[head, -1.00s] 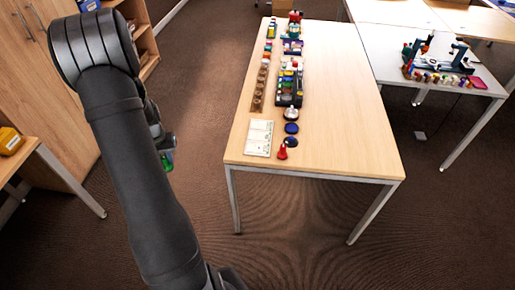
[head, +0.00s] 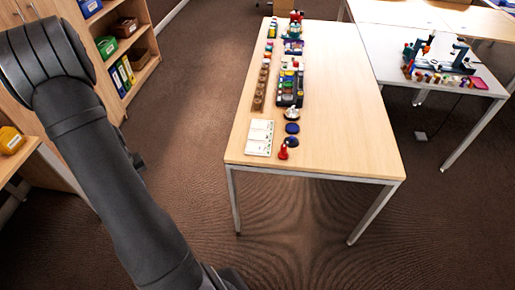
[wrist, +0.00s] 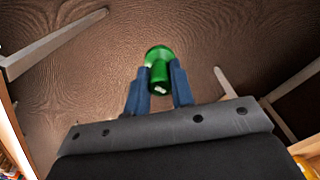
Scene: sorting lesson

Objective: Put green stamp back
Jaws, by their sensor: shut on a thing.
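In the wrist view my gripper (wrist: 160,88) is shut on the green stamp (wrist: 158,55). The stamp sits between the two blue fingers and is held in the air over the brown carpet. In the head view neither gripper nor green stamp shows; my arm stretches up the left side. A red stamp (head: 283,151) stands near the front edge of the wooden table (head: 340,120). Two dark blue round pads (head: 292,128) lie behind it. A dark rack (head: 289,92) with colourful items stands farther back, beside a brown holder strip (head: 261,85).
An open white booklet (head: 259,137) lies at the table's front left. The table's right half is clear. A white table (head: 440,70) with a dark stand and small coloured items is at the right. Shelves (head: 125,50) with boxes and binders stand at the left.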

